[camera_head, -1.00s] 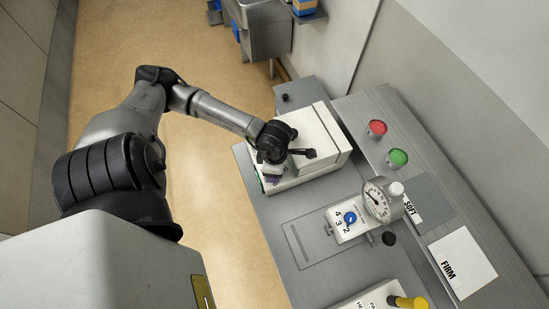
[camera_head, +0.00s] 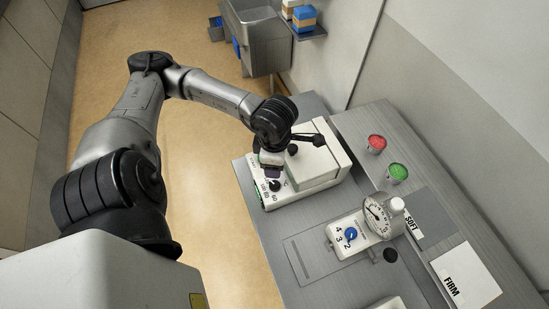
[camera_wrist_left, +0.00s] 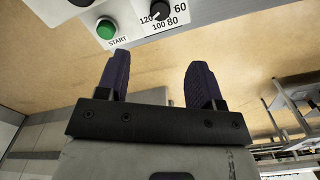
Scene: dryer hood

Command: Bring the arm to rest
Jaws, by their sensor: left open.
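My left arm (camera_head: 140,120) comes in from the left and reaches over the bench. My left gripper (camera_head: 271,165) is just above the front panel of the white machine (camera_head: 315,163). In the left wrist view my left gripper (camera_wrist_left: 161,72) is open, with nothing between its two dark fingers. Beyond the fingers lie the machine's green START button (camera_wrist_left: 106,28) and a black dial (camera_wrist_left: 158,12) marked 60 to 120, both apart from the fingers. The dial also shows below the gripper in the head view (camera_head: 275,185). My right gripper is not in view.
On the bench (camera_head: 320,245) stand a gauge device (camera_head: 377,217) with a blue knob (camera_head: 350,234), and red (camera_head: 376,143) and green (camera_head: 397,172) cups. SOFT (camera_head: 425,220) and FIRM (camera_head: 465,275) pads lie at the right. The floor (camera_head: 205,200) beside the bench is clear.

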